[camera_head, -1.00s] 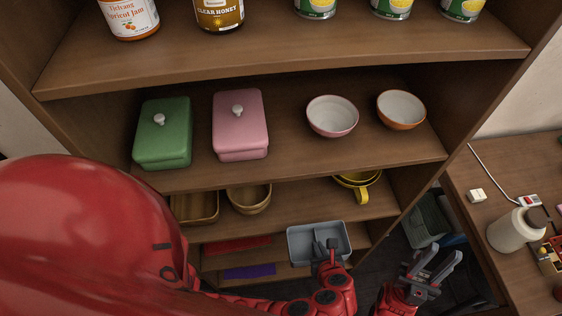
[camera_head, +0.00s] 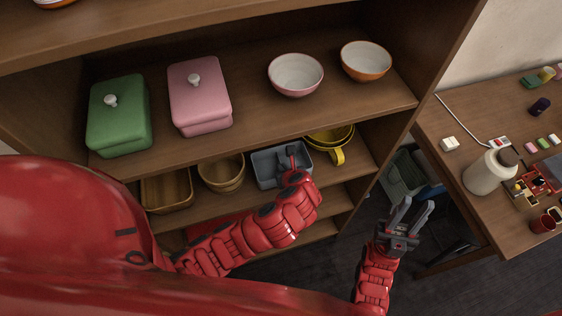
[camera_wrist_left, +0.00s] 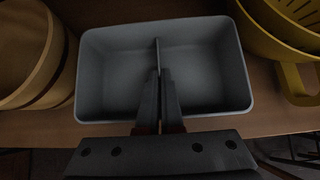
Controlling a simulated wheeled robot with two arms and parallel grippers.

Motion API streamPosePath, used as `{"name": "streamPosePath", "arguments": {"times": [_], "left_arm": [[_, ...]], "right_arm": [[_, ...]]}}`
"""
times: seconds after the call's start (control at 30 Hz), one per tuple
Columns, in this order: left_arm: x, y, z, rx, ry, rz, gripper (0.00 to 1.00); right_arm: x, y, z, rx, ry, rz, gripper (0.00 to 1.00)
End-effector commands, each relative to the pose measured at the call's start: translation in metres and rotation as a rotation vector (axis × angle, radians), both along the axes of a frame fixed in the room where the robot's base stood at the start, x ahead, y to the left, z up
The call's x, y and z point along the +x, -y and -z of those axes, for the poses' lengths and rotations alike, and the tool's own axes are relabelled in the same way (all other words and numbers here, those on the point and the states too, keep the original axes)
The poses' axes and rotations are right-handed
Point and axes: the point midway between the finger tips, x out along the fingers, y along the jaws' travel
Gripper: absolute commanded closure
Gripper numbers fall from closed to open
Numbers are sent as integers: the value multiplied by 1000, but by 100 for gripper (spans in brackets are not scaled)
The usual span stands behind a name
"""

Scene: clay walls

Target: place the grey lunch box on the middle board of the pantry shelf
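The grey lunch box (camera_head: 267,168) is an open tray with a divider, level at the board that holds the wooden containers and yellow colander. It also shows in the left wrist view (camera_wrist_left: 205,104). My left gripper (camera_head: 291,158) is shut on the box's divider; its fingers (camera_wrist_left: 160,75) reach in from the front. The box is between the round wooden bowl and the colander; I cannot tell whether it rests on the board or hovers just above. The pantry shelf (camera_head: 250,131) has several boards. My right gripper (camera_head: 416,206) is open and empty, right of the shelf front.
A wooden bowl (camera_head: 222,176) and a rectangular wooden container (camera_head: 167,196) stand left of the box; a yellow colander (camera_head: 330,138) stands close on its right. The board above holds a green box (camera_head: 119,120), a pink box (camera_head: 200,100) and two bowls. A desk (camera_head: 440,120) is at right.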

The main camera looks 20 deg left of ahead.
Motion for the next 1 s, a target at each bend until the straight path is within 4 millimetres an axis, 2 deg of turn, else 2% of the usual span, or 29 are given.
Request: {"name": "streamPosePath", "arguments": {"times": [0.03,0.1,0.17,0.53,0.7,1.0], "left_arm": [[8,-6,-5,-1,0,-5,100],[18,-15,-5,0,-1,-6,100],[16,-12,-1,1,-2,1,100],[16,-11,8,1,2,2,100],[16,-10,8,0,1,2,68],[16,-10,5,-1,2,2,67]], "right_arm": [[0,0,-9,0,0,0,67],[0,0,-15,0,0,0,67],[0,0,-22,0,0,0,67],[0,0,-18,0,0,0,67],[0,0,-18,0,0,0,67],[0,0,-19,0,0,0,67]]}}
